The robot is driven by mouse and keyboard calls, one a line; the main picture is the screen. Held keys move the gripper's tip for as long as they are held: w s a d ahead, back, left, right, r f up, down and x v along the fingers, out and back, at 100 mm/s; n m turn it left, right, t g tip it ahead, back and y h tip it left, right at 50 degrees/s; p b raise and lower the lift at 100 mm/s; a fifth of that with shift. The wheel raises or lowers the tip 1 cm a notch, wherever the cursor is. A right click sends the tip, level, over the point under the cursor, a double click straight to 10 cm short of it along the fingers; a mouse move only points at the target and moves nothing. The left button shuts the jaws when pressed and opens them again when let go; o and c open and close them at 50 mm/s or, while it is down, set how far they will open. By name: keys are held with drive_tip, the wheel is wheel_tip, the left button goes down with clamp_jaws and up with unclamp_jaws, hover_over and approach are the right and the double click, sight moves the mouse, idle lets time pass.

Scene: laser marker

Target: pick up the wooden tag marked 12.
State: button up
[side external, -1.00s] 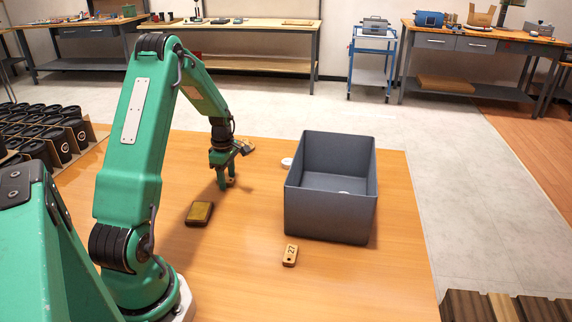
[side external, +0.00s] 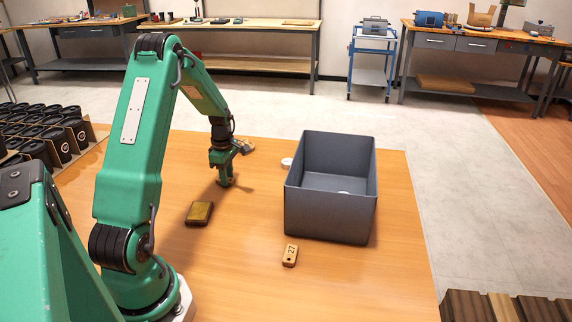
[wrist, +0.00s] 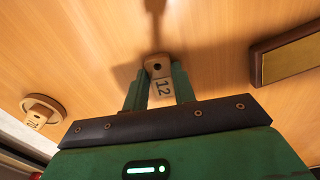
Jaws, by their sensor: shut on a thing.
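The wooden tag marked 12 (wrist: 161,88) is between the two fingers of my gripper (wrist: 158,80) in the wrist view. It is pale wood with a dark hole near one end and dark digits. My gripper (side external: 225,182) is shut on this tag, low at the tabletop in the side view. The fingers hide most of the tag there, and I cannot tell whether it still touches the table.
A grey open bin (side external: 330,215) stands right of my gripper. Another wooden tag (side external: 290,255), apparently marked 27, lies in front of it. A dark block with a brass-coloured top (side external: 200,213) lies nearer. Wrist view: a tag on a round disc (wrist: 40,106).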

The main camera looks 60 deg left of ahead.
drive_tip(key=shift+r, duration=0.5)
wheel_tip(320, 180, up, 3)
drive_tip(key=shift+w+d+r, duration=0.1)
drive_tip(key=shift+d+r, duration=0.05)
drive_tip(key=w+d+r, duration=0.2)
drive_tip(key=d+r, duration=0.4)
drive_tip(key=d, duration=0.5)
drive_tip(key=shift+w+r, duration=0.25)
drive_tip(key=shift+w, duration=0.1)
